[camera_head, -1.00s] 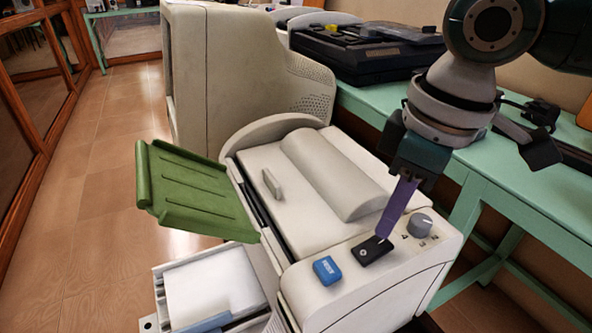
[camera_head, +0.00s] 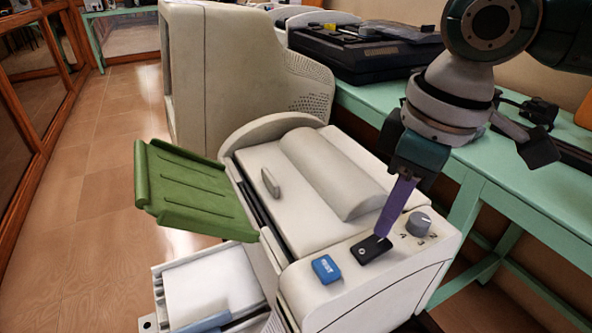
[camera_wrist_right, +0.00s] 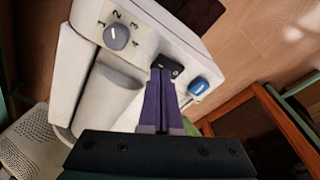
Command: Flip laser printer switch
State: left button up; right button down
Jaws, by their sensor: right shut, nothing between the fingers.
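The laser printer (camera_head: 318,230) is a cream machine standing at the center of the head view. On its near top panel is a black rocker switch (camera_head: 369,250), which also shows in the right wrist view (camera_wrist_right: 174,68). My right gripper (camera_head: 383,234) is shut and empty, its purple fingers pointing down. Its fingertips (camera_wrist_right: 160,72) are at the switch's right end in the head view and hide part of it. I cannot tell whether they touch it or are just above. My left gripper is not in view.
A blue button (camera_head: 326,269) sits left of the switch and a grey numbered dial (camera_head: 419,224) right of it. A green tray (camera_head: 190,190) sticks out at the printer's left. A paper tray (camera_head: 210,290) is below. A green table (camera_head: 480,175) stands on the right.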

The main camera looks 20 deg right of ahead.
jog(key=shift+f+b, duration=0.4)
jog(key=shift+f, duration=0.55)
dwell(0.4)
notch_tip(320, 180, up, 3)
jog(key=p, duration=0.4)
jog(key=shift+r, duration=0.15)
notch_tip(320, 180, up, 4)
jog(key=p, duration=0.5)
